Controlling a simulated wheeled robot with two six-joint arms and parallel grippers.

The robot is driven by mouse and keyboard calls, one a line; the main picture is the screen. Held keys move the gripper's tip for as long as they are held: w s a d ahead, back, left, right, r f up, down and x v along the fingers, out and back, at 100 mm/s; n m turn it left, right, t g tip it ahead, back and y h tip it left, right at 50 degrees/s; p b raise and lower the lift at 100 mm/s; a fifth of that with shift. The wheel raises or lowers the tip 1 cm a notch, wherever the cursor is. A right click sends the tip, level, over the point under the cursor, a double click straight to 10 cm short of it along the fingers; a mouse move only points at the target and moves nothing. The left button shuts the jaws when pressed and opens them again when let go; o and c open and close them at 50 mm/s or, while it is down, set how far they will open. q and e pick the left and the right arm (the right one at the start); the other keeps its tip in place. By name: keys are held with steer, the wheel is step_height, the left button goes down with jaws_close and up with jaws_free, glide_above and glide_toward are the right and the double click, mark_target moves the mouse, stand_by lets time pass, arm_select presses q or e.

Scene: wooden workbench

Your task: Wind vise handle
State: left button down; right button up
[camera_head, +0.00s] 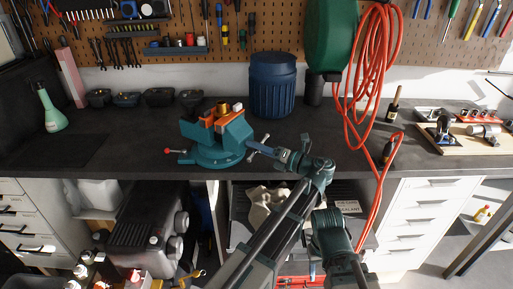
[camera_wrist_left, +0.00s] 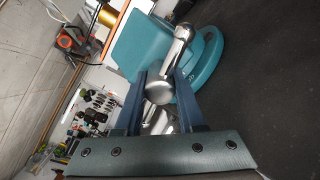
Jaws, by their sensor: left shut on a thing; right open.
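The teal vise (camera_head: 218,153) stands on the dark bench top, with orange jaw parts (camera_head: 213,119) and a brass cylinder (camera_head: 223,108) at its top. Its silver handle bar (camera_head: 262,141) is at the vise's right side. My left gripper (camera_head: 258,149) reaches in from the right and is shut on the handle. In the left wrist view the two blue-grey fingers (camera_wrist_left: 160,92) sit either side of the handle's round silver hub (camera_wrist_left: 159,91), and the bar (camera_wrist_left: 178,50) slants up and right. Part of my right arm shows at the lower middle; I cannot make out its gripper.
A blue ribbed bin (camera_head: 272,86) stands behind the vise. A red hose (camera_head: 372,60) hangs to the right and trails over the bench edge. A green spray bottle (camera_head: 52,112) stands at left. A wooden board with metal parts (camera_head: 470,145) lies at right.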

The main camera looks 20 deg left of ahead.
arm_select(q)
steer(key=n, duration=0.8)
steer(key=shift+n, duration=0.3)
steer(key=n, duration=0.4)
steer(key=shift+w, duration=0.1)
steer(key=n, duration=1.6)
steer(key=shift+r+n, duration=0.1)
steer(key=shift+n, duration=0.3)
